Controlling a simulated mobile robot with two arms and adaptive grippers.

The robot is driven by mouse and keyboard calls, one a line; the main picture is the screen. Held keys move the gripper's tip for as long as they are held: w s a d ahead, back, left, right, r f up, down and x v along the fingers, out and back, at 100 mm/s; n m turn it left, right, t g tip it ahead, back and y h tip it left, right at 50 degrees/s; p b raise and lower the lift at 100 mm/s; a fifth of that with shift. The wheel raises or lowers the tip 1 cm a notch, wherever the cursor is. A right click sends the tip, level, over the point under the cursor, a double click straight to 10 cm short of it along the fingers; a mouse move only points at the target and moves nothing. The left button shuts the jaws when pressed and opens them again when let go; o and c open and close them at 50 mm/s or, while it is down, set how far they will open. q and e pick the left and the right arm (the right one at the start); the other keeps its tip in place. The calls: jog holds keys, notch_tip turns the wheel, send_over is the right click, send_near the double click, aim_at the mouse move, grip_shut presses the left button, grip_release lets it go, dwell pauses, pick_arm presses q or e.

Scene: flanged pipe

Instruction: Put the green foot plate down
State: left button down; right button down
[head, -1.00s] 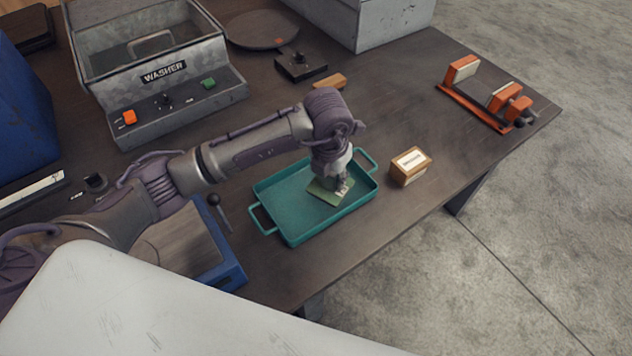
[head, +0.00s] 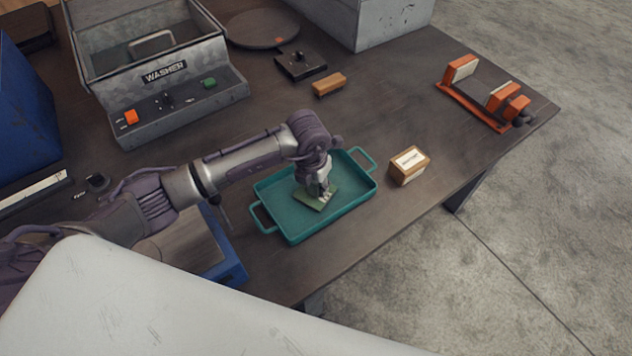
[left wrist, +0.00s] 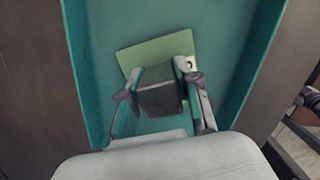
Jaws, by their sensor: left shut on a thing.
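The green foot plate (head: 317,201) is over the teal tray (head: 345,204), within its rim. My left gripper (head: 324,191) is shut on it from above. In the left wrist view the plate (left wrist: 133,57) shows as a flat green square with a small hole near one corner, and my left gripper (left wrist: 160,100) covers its near part. The tray floor (left wrist: 110,20) lies around it. I cannot tell whether the plate touches the tray floor. My right gripper is not in view.
A wooden block with a label (head: 409,166) stands right of the tray. A blue-framed board (head: 226,250) is left of it. The washer (head: 170,100) and a brush-like wooden block (head: 329,84) are behind. An orange clamp fixture (head: 485,95) sits at the far right.

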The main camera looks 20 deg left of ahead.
aim_at(312, 183)
pick_arm(q)
jog(key=c, duration=1.3)
grip_release()
jog(key=shift+f, duration=0.1)
jog(key=o, duration=0.5)
jog(key=r, duration=0.4)
jog(key=s+r, duration=0.1)
jog(key=r, duration=0.3)
jog(key=r+b, duration=0.1)
jog(key=r, duration=0.3)
jog(key=shift+s+a+r, duration=0.15)
jog(key=shift+s+a, duration=0.1)
jog(key=shift+s, duration=0.1)
